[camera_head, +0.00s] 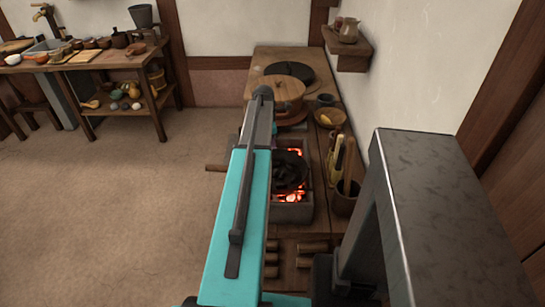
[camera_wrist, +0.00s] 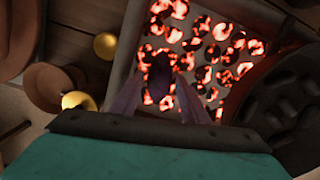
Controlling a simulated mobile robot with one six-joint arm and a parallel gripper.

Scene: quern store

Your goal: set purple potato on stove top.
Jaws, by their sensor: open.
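The stove top (camera_wrist: 210,70) is a square frame of glowing orange coals in the wrist view. In the camera_head view, part of the stove top (camera_head: 293,213) shows beside my arm. A dark purplish, rounded thing, likely the purple potato (camera_wrist: 158,72), is over the coals, at the tips of my gripper (camera_wrist: 159,92). My gripper is open, with one finger on each side of it. I cannot tell whether it touches the coals or a finger. My arm hides the gripper and potato in the camera_head view.
A dark pan (camera_head: 289,170) sits on the stove; it also shows at the wrist view's right (camera_wrist: 285,110). A lidded wooden pot (camera_head: 285,92), a bowl (camera_head: 330,117) and a utensil holder (camera_head: 346,192) stand nearby. A wall shelf (camera_head: 347,50) overhangs the back right. The left floor is clear.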

